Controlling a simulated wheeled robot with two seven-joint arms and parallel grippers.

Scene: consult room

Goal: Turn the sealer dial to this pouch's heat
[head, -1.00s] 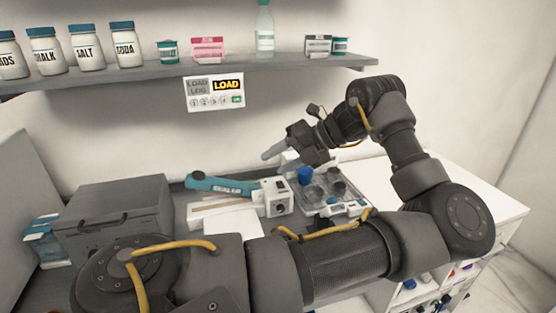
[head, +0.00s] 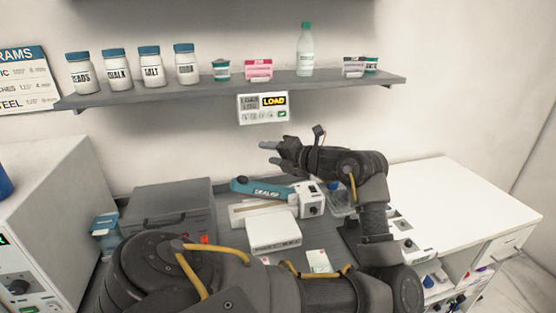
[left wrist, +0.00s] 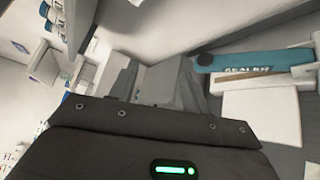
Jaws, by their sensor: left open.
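The sealer has a teal lever arm (head: 262,189) and a white end block (head: 310,207) with a dark round dial on its front. The dial's setting is too small to read. My left gripper (head: 268,152) is open and empty, pointing left, above and behind the lever. In the left wrist view the lever (left wrist: 270,60) lies at upper right, with its label showing, beyond my gripper's fingers (left wrist: 160,85). A small card with red and green marks (head: 318,261) lies in front; whether it is the pouch is unclear. My right gripper is not in view.
A white box (head: 273,231) stands in front of the sealer, and a grey case (head: 168,208) to its left. A shelf (head: 240,92) with jars spans the wall above a small LOAD panel (head: 263,107). A white counter (head: 460,205) is clear at right.

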